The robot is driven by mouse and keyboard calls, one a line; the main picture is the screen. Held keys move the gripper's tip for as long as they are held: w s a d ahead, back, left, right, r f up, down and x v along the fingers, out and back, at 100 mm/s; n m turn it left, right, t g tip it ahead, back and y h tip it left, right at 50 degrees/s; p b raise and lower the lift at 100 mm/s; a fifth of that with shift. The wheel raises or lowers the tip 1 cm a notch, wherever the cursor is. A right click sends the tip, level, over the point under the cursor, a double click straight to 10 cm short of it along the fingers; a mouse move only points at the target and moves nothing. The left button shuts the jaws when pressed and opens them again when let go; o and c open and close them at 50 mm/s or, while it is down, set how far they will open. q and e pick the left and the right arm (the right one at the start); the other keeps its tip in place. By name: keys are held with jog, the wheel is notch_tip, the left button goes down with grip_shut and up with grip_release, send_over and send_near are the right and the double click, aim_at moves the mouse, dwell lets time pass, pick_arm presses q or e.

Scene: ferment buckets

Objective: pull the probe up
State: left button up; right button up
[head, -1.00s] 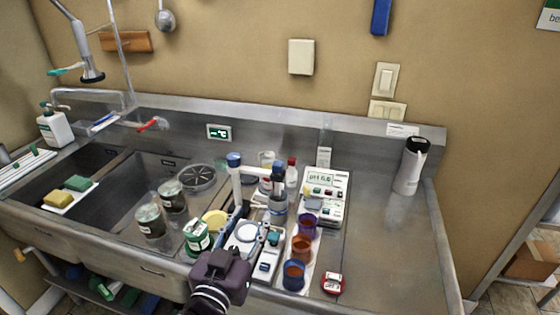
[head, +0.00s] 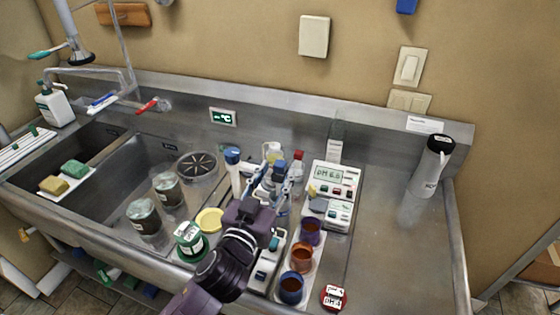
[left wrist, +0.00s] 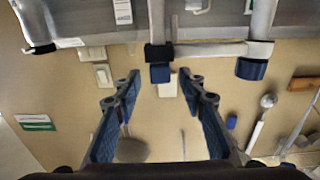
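The probe's blue cap (head: 279,168) shows between my left gripper's fingers in the head view; its lower part is hidden by the gripper. In the left wrist view the blue cap (left wrist: 160,73) sits in a black holder at the end of a grey crossarm (left wrist: 212,50), joined to a post with a blue top (left wrist: 252,69). That post (head: 233,172) stands left of the probe in the head view. My left gripper (head: 276,180) is open, its fingers on either side of the cap; the wrist view shows gaps on both sides. My right gripper is not in view.
A pH meter (head: 333,178) stands right of the probe. Purple (head: 310,232), orange (head: 302,258) and blue (head: 291,289) cups line up in front. A red timer (head: 334,298), a green-lidded jar (head: 190,241) and bottles stand nearby. The right counter is mostly clear, with a white flask (head: 430,168).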

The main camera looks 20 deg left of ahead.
aim_at(278, 169)
pick_arm(q)
jog(key=w, duration=0.2)
jog(key=shift+w, duration=0.4)
jog(key=shift+w+f+p, duration=0.1)
jog(key=shift+w+p, duration=0.2)
jog(key=shift+w, duration=0.05)
grip_shut()
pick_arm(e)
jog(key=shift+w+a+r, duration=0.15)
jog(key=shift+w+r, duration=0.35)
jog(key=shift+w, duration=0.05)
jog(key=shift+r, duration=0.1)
